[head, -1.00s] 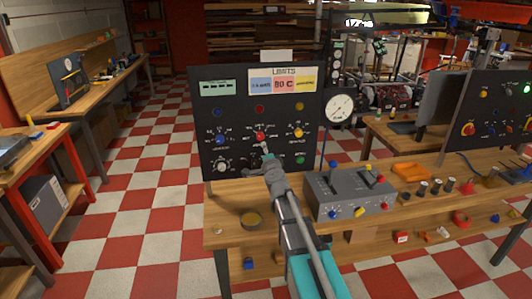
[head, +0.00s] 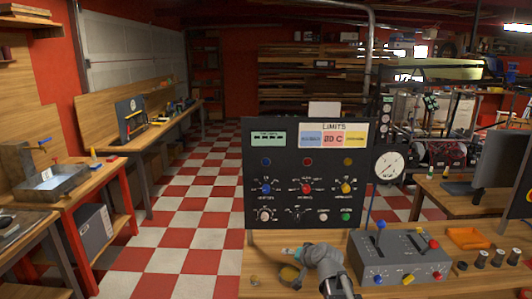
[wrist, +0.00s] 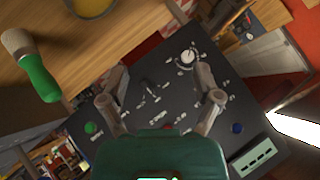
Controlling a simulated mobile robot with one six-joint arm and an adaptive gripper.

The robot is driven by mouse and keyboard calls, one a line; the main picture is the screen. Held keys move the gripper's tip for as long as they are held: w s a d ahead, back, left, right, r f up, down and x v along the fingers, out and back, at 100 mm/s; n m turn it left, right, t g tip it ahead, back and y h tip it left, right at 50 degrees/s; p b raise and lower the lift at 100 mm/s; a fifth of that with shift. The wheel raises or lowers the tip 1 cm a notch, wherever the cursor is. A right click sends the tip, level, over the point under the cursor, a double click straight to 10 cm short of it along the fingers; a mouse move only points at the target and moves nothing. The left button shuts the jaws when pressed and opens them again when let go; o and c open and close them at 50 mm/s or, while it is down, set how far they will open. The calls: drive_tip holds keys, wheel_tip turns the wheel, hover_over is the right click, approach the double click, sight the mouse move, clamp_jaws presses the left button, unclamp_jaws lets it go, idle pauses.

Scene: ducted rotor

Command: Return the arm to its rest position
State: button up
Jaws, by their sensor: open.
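My gripper (head: 291,277) is low in the head view, in front of the black control panel (head: 298,234) and over the wooden bench top. In the wrist view my gripper (wrist: 160,105) has its two fingers spread wide with nothing between them. The panel also shows in the wrist view (wrist: 165,70), tilted, beyond the fingers. In the head view my arm bends down out of the bottom of the picture, and most of it is out of view.
A grey control box (head: 398,262) with levers stands on the bench right of my gripper. A round gauge (head: 388,166) stands beside the panel. In the wrist view a green-handled brush (wrist: 38,77) and a yellow round thing (wrist: 92,4) lie on the wood. The checkered aisle at left is clear.

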drive_tip(key=s+d+f+n+g+h, duration=0.1)
drive_tip(key=s+d+f+g+h, duration=0.1)
drive_tip(key=s, duration=0.8)
drive_tip(key=s+d+f+n+g+h, duration=0.2)
drive_tip(key=s+d+f+g+h, duration=0.1)
drive_tip(key=s+d+f+g, duration=0.2)
drive_tip(key=s+g, duration=0.2)
drive_tip(key=s, duration=0.2)
drive_tip(key=shift+s+d+f, duration=0.2)
drive_tip(key=shift+s+d, duration=0.15)
drive_tip(key=shift+d, duration=0.05)
